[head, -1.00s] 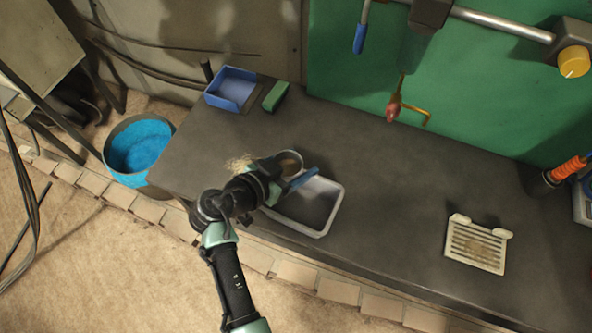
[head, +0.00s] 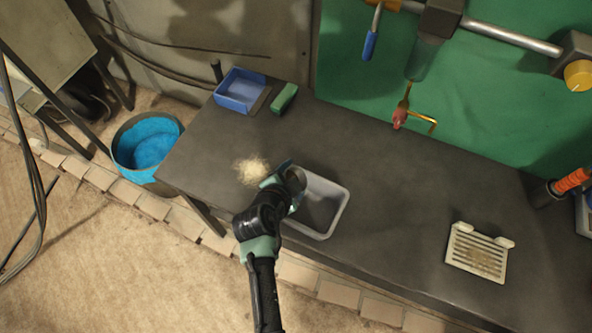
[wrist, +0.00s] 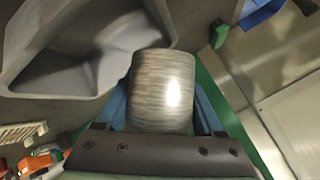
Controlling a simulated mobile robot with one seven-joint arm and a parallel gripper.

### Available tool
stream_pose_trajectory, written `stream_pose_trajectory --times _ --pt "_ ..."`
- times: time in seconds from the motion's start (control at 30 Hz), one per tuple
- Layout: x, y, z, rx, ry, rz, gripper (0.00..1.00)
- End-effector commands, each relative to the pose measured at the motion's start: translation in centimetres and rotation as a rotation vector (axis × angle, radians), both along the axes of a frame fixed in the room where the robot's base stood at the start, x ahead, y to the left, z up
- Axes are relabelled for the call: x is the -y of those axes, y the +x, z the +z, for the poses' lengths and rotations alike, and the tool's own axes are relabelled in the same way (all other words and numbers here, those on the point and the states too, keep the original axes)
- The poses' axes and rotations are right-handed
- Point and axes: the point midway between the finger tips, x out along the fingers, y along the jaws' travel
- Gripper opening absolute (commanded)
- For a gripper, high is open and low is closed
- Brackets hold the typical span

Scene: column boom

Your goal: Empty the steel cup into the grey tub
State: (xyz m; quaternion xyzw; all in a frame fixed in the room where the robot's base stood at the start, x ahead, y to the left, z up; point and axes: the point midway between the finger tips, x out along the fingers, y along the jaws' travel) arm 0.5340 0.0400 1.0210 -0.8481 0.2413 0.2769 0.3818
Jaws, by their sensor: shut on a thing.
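My gripper (head: 285,177) is shut on the steel cup (head: 297,180), over the left end of the grey tub (head: 338,218). In the wrist view the brushed steel cup (wrist: 162,88) sits between two blue finger pads, its side facing the camera. The cup looks tilted; its mouth and contents cannot be made out. The grey tub (wrist: 88,52) shows beside it in the wrist view. The visible part of the tub's floor looks bare. A pale grainy heap (head: 251,170) lies on the bench, outside the tub to its left.
A blue tray (head: 240,92) and a green block (head: 285,98) stand at the bench's back left. A cream slatted rack (head: 478,250) lies to the right. A brass tap-like fitting (head: 404,112) hangs behind. A bucket of blue stuff (head: 147,145) stands off the bench's left end.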

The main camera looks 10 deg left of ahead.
Motion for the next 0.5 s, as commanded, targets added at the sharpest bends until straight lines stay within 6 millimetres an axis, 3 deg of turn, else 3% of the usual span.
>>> stream_pose_trajectory --times 0.23,0.5 --pt "-0.3 0.0 -2.1 0.03 0.168 -0.004 0.02" --pt "-0.4 0.1 -4.4 0.035 0.197 -0.001 0.02"
